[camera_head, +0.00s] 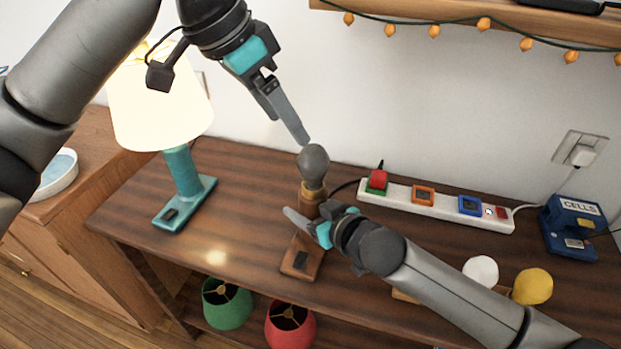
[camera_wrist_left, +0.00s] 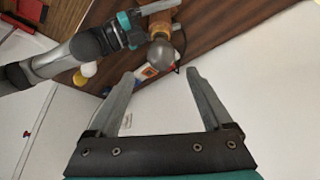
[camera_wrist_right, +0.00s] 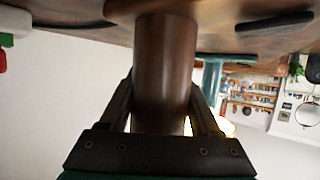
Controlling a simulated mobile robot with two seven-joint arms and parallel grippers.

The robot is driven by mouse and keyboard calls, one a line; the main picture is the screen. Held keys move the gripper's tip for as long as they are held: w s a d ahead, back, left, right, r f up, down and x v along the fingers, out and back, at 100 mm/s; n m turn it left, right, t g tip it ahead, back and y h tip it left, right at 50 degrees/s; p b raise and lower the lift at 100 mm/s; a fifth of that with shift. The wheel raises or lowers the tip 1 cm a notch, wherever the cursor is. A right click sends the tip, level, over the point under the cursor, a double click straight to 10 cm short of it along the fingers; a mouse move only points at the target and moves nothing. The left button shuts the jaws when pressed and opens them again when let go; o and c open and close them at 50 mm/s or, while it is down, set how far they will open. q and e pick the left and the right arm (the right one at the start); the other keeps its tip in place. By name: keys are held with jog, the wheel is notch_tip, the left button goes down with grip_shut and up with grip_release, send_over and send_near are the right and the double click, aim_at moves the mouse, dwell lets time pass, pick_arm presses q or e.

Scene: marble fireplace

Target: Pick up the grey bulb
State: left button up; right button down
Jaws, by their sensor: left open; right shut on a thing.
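The grey bulb (camera_head: 313,163) sits upright in the brass-coloured socket (camera_head: 312,192) of a brown wooden lamp base (camera_head: 301,257) on the dark wooden table. My left gripper (camera_head: 303,138) is open and empty, just above the bulb. In the left wrist view the bulb (camera_wrist_left: 160,54) lies beyond the open fingers (camera_wrist_left: 160,78), not between them. My right gripper (camera_head: 304,222) is shut around the lamp's wooden stem, below the socket. In the right wrist view the stem (camera_wrist_right: 165,70) stands between the fingers (camera_wrist_right: 165,85).
A white power strip (camera_head: 440,206) with coloured blocks lies right of the lamp. A white bulb (camera_head: 481,271) and a yellow bulb (camera_head: 533,286) stand at the right. A teal lamp (camera_head: 184,177) is at the left. Green (camera_head: 227,303) and red (camera_head: 290,327) shades sit below.

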aim_at(313, 160)
pick_arm(q)
jog(key=shift+o, duration=0.9)
jog(key=n, duration=0.1)
jog(key=d+f+n+y, duration=0.1)
jog(key=shift+s+d+n, duration=0.15)
jog(key=shift+s+n, duration=0.1)
jog(key=shift+n, duration=0.05)
jog(key=d+f+n+y, duration=0.1)
jog(key=f+n, duration=0.1)
jog(key=n, duration=0.1)
jog(key=d+f+n+t+y, duration=0.1)
jog(key=f+n, duration=0.1)
jog(key=w+d+f+n+y, duration=0.1)
jog(key=f+n, duration=0.1)
jog(key=n, duration=0.1)
jog(key=shift+f+n+t, duration=0.3)
jog(key=shift+f+t, duration=0.05)
jog(key=shift+t, duration=0.05)
jog(key=shift+w+x, duration=0.15)
jog(key=shift+x, duration=1.45)
jog(key=shift+w+x, duration=0.1)
jog(key=shift+x, duration=1.5)
jog(key=shift+r, duration=0.1)
